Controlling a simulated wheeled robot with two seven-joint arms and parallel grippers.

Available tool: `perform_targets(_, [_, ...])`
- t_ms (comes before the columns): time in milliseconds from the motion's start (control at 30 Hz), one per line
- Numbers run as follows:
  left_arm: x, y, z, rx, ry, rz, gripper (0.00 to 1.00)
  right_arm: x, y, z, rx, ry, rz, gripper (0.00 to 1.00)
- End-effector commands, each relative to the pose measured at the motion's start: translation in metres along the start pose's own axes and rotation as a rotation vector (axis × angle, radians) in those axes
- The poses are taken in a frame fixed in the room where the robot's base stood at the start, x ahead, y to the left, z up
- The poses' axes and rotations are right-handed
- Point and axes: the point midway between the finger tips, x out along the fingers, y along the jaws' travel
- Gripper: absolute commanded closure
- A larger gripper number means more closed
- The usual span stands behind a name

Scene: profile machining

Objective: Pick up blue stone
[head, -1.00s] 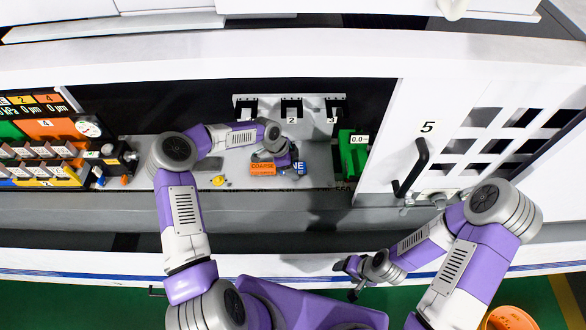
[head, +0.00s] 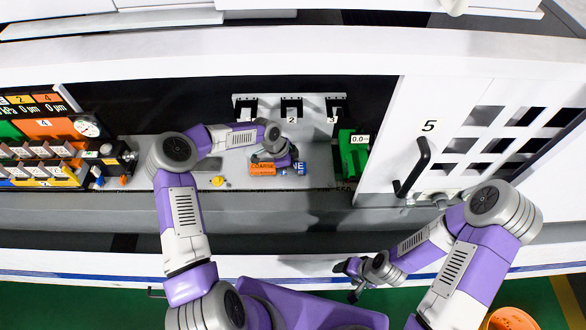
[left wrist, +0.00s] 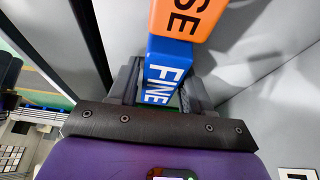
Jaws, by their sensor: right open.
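The blue stone (head: 300,168), marked FINE, is on the grey ledge, right of the orange stone (head: 262,169). My left gripper (head: 285,163) is down at the blue stone and hides part of it in the head view. In the left wrist view, the blue stone (left wrist: 168,70) lies between the fingers of my left gripper (left wrist: 165,88). I cannot tell whether both fingers press on it. The orange stone (left wrist: 187,15) lies beyond the blue one there. My right gripper (head: 352,278) is open and empty, low in front of the machine.
A small yellow piece (head: 218,181) lies on the ledge left of the stones. A numbered rack (head: 291,108) stands behind them, and a green block (head: 352,155) stands to the right. A white door with a black handle (head: 413,168) is further right.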

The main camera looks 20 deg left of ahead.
Motion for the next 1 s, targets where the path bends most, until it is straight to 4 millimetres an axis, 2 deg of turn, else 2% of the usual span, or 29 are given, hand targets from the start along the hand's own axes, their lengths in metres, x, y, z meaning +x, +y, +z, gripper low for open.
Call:
perform_targets(33, [0.0,0.0,0.0,0.0,0.0,0.0,0.59,0.0,0.0,0.0,0.0,0.0,0.0,0.33])
perform_targets(200, [0.0,0.0,0.0,0.0,0.0,0.0,0.85,0.0,0.0,0.0,0.0,0.0,0.0,0.33])
perform_targets(267, [0.0,0.0,0.0,0.0,0.0,-0.001,0.92,0.0,0.0,0.0,0.0,0.0,0.0,0.33])
perform_targets(567, [-0.001,0.0,-0.001,-0.001,0.001,0.0,0.92,-0.002,-0.001,0.0,0.0,0.0,0.0,0.33])
perform_targets(767, [-0.008,0.0,-0.003,-0.001,0.002,-0.001,0.92,-0.012,-0.004,0.001,0.0,0.0,0.0,0.33])
perform_targets(1000, [-0.059,-0.001,-0.025,0.002,-0.001,-0.004,0.92,-0.037,-0.014,0.002,0.0,0.0,0.0,0.33])
